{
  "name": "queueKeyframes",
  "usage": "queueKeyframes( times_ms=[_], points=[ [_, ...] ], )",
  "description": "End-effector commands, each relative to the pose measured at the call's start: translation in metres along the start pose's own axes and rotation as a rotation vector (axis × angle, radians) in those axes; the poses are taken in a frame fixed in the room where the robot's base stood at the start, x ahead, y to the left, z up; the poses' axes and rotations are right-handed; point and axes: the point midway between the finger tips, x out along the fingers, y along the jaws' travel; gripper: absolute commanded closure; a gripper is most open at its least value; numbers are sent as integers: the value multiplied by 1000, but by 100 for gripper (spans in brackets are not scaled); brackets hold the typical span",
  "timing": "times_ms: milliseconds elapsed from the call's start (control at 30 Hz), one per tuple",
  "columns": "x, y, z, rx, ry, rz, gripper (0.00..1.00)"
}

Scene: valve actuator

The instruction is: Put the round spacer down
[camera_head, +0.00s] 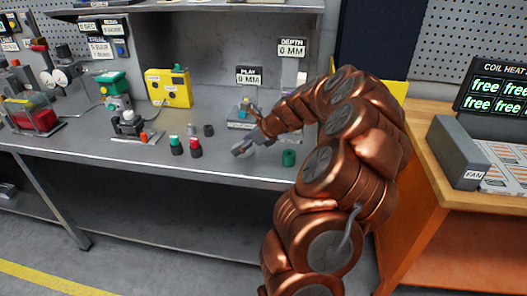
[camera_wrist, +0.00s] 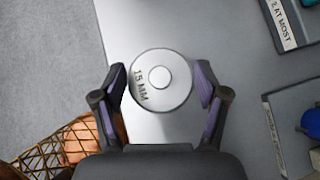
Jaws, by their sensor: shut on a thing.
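The round spacer (camera_wrist: 172,97) is a pale disc marked "15 MM" with a small round centre. It sits between the two fingers of my gripper (camera_wrist: 160,82), which is shut on it from both sides. In the head view my gripper (camera_head: 243,148) is low over the front part of the grey bench (camera_head: 260,176). The spacer is too small there to make out clearly. I cannot tell whether its underside touches the bench.
Green-topped (camera_head: 176,146) and red-topped (camera_head: 195,148) cylinders stand left of my gripper, with a dark cylinder (camera_head: 208,130) behind. A green cylinder (camera_head: 288,157) stands to the right. A fixture (camera_head: 242,115) stands behind, below the "PLAY 0 MM" sign (camera_head: 248,76). The front edge is close.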

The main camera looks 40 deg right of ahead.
Motion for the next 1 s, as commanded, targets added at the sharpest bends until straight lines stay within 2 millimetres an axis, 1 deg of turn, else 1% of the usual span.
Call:
queueKeyframes(
  times_ms=[33, 200, 300, 433, 567, 833, 1000],
  points=[
    [-8, -7, -7, 3, 0, -2, 69],
    [-26, -24, -30, 4, 0, -3, 69],
    [-34, -32, -40, 3, -1, -2, 69],
    [-39, -36, -47, 1, 0, -3, 69],
    [-36, -36, -51, 1, 1, 0, 69],
    [-14, -36, -71, 0, 0, 0, 69],
    [-14, -36, -73, -1, 0, -2, 69]
  ],
)
